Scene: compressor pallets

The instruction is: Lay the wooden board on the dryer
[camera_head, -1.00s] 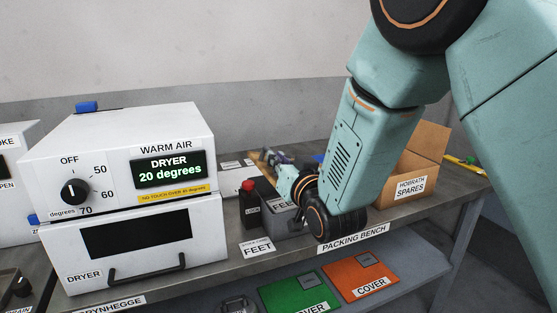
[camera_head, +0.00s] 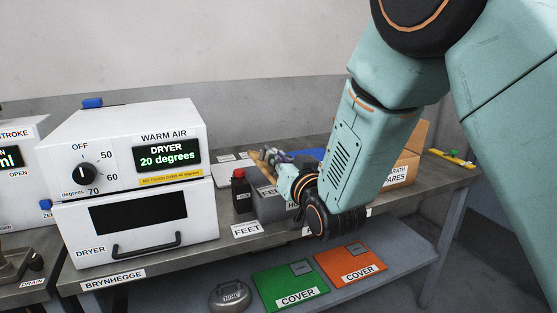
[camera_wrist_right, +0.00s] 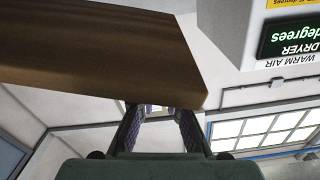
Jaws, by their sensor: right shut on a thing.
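The dryer (camera_head: 130,215) is a white box with a dial, a green readout of 20 degrees and a closed door, at the left of the head view. Its readout panel also shows upside down at the upper right of the right wrist view (camera_wrist_right: 285,35). The wooden board (camera_wrist_right: 95,55) is dark brown and fills the upper left of that view. My right gripper (camera_wrist_right: 160,108) is shut on the board's edge. In the head view the right gripper (camera_head: 274,160) is small, right of the dryer above the bench; the board is mostly hidden there. My left gripper is out of view.
A blue piece (camera_head: 92,103) sits on the dryer's top, which is otherwise clear. A cardboard spares box (camera_head: 408,168) is farther right. Green (camera_head: 290,288) and orange (camera_head: 350,263) covers lie on the lower shelf.

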